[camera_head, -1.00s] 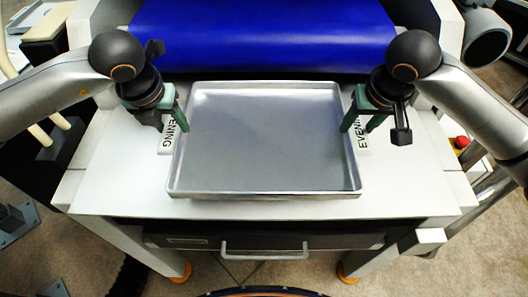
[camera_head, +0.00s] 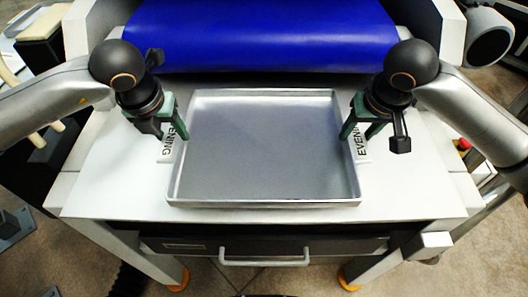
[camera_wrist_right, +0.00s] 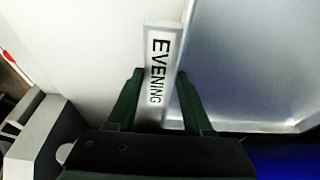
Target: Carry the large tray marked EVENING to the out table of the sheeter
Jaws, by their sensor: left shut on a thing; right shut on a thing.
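The large grey metal tray (camera_head: 265,203) is empty and looks level over the white table (camera_head: 110,190) of the sheeter; I cannot tell if it rests on it. White tabs marked EVENING stand out from its left and right sides. My left gripper (camera_head: 173,137) is shut on the left tab (camera_head: 168,147). My right gripper (camera_head: 359,137) is shut on the right tab (camera_head: 362,148). In the right wrist view, the tab (camera_wrist_right: 161,65) lies between the fingers (camera_wrist_right: 160,75), beside the tray wall (camera_wrist_right: 200,40). The tray's underside is hidden.
The blue belt (camera_head: 260,35) of the sheeter lies just behind the tray. A drawer with a pale handle (camera_head: 264,258) is under the table's front edge. White table is clear at the left, right and front of the tray. A grey cylinder (camera_head: 487,38) sits at the right.

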